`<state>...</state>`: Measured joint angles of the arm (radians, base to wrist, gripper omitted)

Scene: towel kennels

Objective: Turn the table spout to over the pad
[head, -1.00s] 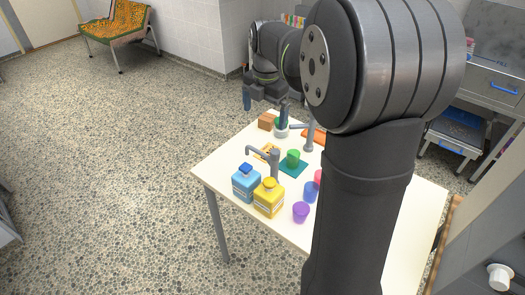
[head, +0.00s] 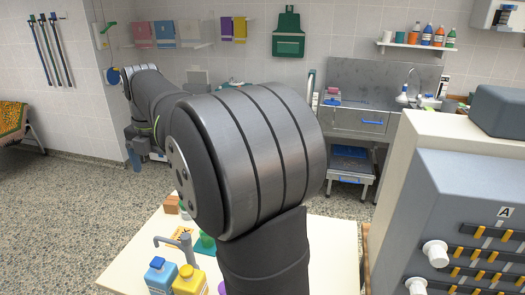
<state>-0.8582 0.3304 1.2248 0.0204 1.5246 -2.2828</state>
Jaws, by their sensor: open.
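The grey table spout (head: 184,246) stands on the white table, its arm reaching left with the tip bent down. Close to its right are a green cup (head: 207,240) and a sliver of the teal pad (head: 198,251), mostly hidden by my arm and the spout. The spout's tip is on the side away from the teal pad. My gripper (head: 146,157) is open, with blue fingers, and hangs beyond the table's far left in the picture, apart from the spout. My arm covers the table's right middle.
A blue bottle (head: 160,277) and a yellow bottle (head: 189,281) stand close in front of the spout. A brown block (head: 171,204) lies at the table's back left. A grey cabinet with white knobs (head: 462,215) stands at right. The table's left front is clear.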

